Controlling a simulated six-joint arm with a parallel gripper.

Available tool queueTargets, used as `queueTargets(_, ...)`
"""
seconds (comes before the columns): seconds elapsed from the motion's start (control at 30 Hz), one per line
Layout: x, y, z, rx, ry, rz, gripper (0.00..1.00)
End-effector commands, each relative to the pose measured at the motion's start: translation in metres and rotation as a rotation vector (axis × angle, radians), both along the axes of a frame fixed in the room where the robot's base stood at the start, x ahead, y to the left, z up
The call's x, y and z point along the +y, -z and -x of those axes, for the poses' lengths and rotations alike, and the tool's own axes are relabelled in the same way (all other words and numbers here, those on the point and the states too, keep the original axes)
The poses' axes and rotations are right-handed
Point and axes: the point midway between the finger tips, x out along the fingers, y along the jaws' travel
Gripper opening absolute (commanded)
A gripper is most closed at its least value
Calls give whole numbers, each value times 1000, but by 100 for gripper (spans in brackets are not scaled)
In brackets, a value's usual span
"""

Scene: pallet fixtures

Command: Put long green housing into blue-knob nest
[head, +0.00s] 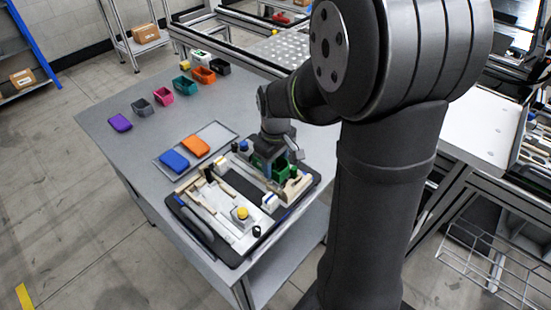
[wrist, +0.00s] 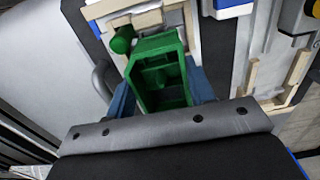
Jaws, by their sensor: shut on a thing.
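My gripper (wrist: 160,95) is shut on the long green housing (wrist: 158,78), an open-topped box, with one bluish finger on each side. In the head view the green housing (head: 279,168) is partly hidden by my gripper, over the right part of the pallet. In the wrist view it is close to a green knob (wrist: 122,40) and light wooden nest walls (wrist: 145,20). I cannot tell whether it touches the pallet. The blue knob (head: 243,146) stands at the pallet's far edge, left of my gripper in the head view; its nest is mostly hidden there.
The dark-edged pallet (head: 198,230) also holds a yellow knob (head: 241,213) at its near side. Behind it, a grey tray (head: 215,131) holds a blue piece (head: 174,161) and an orange piece (head: 196,146). A purple piece (head: 120,122) and several coloured bins stand farther back.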

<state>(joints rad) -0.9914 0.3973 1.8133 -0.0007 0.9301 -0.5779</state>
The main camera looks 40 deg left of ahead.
Motion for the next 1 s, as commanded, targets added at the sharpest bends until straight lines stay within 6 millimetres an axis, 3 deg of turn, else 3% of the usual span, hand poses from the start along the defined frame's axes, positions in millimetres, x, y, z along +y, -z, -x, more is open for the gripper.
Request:
queueTargets(0.47,0,1,0,0,0,0,23)
queueTargets(0.97,0,15,0,0,0,0,23)
queueTargets(1.0,0,15,0,0,0,0,51)
